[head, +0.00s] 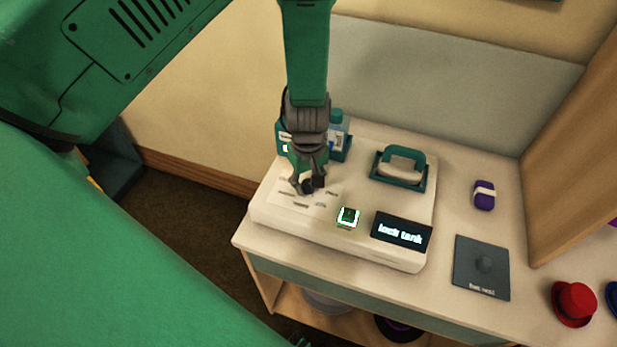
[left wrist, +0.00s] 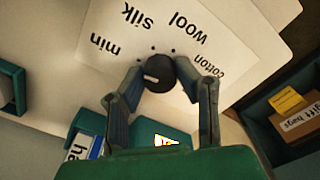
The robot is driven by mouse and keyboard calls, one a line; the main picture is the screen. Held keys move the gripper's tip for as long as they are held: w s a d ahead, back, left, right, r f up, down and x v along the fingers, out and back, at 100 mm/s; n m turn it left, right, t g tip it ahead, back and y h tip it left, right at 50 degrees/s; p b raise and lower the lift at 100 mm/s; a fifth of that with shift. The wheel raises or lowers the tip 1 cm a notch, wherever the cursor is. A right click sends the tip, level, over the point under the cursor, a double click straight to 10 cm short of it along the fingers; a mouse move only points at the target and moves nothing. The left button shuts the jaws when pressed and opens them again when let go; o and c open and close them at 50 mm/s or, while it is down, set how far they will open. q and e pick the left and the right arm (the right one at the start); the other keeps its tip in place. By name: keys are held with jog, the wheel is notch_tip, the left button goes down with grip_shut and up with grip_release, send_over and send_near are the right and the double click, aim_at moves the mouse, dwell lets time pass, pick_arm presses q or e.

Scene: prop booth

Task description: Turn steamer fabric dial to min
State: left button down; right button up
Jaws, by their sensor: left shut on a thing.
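The steamer base (head: 385,258) is a white block on the counter with a printed dial panel. In the left wrist view the fabric dial (left wrist: 158,75) is a black round knob with a white mark on its left side. The words min, silk, wool and cotton are printed around it on the white panel (left wrist: 200,60). My left gripper (head: 308,186) comes down over the panel, and in the wrist view its fingers (left wrist: 170,70) are shut on the dial from both sides. In the head view the gripper hides the dial. My right gripper is not in view.
A display (head: 401,231) reads "lock tank" beside a lit button (head: 348,217). A dark pad (head: 482,267), purple item (head: 484,195) and red hat (head: 573,303) lie to the right.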

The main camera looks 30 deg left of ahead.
aim_at(309, 183)
pick_arm(q)
jog(key=c, duration=1.2)
grip_release()
jog(key=shift+w, duration=0.1)
jog(key=shift+r, duration=0.45)
notch_tip(309, 183, up, 11)
